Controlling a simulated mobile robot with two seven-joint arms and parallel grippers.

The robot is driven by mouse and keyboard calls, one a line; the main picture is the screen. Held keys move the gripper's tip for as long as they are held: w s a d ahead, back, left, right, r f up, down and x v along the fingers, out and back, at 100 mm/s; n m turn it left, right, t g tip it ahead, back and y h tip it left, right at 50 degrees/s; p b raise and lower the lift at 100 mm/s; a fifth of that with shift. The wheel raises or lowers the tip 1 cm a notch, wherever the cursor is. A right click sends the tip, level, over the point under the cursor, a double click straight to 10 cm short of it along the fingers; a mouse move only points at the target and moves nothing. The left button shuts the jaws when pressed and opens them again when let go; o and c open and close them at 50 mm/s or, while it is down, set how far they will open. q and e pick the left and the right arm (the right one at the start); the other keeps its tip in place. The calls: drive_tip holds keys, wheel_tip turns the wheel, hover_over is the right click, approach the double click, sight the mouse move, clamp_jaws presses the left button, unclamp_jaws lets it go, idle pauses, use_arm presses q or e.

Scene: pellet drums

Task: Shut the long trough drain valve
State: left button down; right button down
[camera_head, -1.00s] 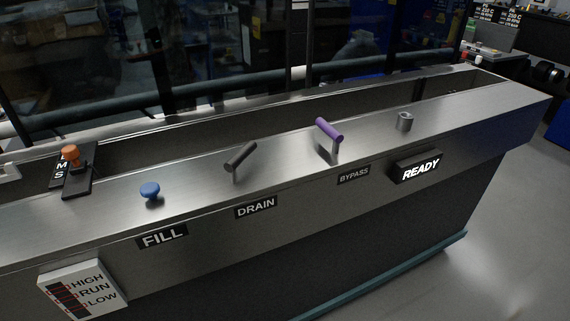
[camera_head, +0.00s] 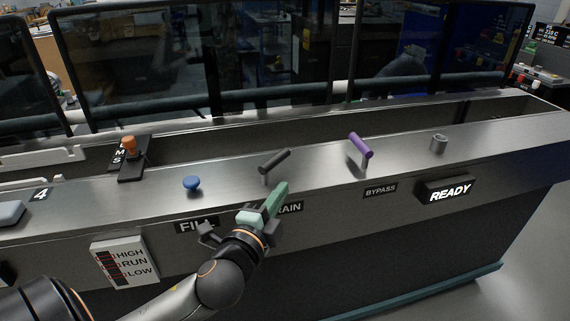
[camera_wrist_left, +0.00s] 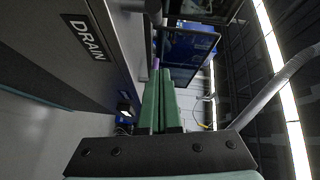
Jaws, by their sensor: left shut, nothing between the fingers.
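The drain valve is a dark lever handle (camera_head: 275,160) on a short stem, standing on the trough's steel top ledge above the DRAIN label (camera_head: 290,208). My left gripper (camera_head: 279,190) has green fingers, shut with nothing between them. In the head view it is just in front of the drain handle and covers part of the label. I cannot tell whether it touches the handle. In the left wrist view the closed fingers (camera_wrist_left: 158,98) point along the trough, and the DRAIN label (camera_wrist_left: 84,38) is at upper left. My right gripper is not in view.
A blue knob (camera_head: 192,184) stands left of the drain handle, and a purple BYPASS lever (camera_head: 361,146) right of it. A grey cylinder (camera_head: 439,143) and a READY sign (camera_head: 449,190) are at the right.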

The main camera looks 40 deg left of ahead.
use_arm(q)
drive_tip(key=p, duration=0.2)
approach(290, 152)
drive_tip(key=w+d, duration=0.3)
drive_tip(key=w, duration=0.1)
drive_tip(key=shift+w+d+r, duration=0.15)
drive_tip(key=shift+d+r, duration=0.25)
drive_tip(key=a, duration=0.2)
drive_tip(key=a+f, duration=0.1)
drive_tip(key=a, duration=0.1)
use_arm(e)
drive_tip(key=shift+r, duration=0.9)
use_arm(q)
drive_tip(key=shift+n+y, duration=0.3)
drive_tip(key=shift+y, duration=0.2)
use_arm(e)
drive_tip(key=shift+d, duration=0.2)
use_arm(q)
drive_tip(key=shift+d+n+g+y, duration=0.1)
drive_tip(key=shift+n+g+y, duration=0.2)
drive_tip(key=shift+y, duration=0.1)
drive_tip(key=shift+w, duration=0.1)
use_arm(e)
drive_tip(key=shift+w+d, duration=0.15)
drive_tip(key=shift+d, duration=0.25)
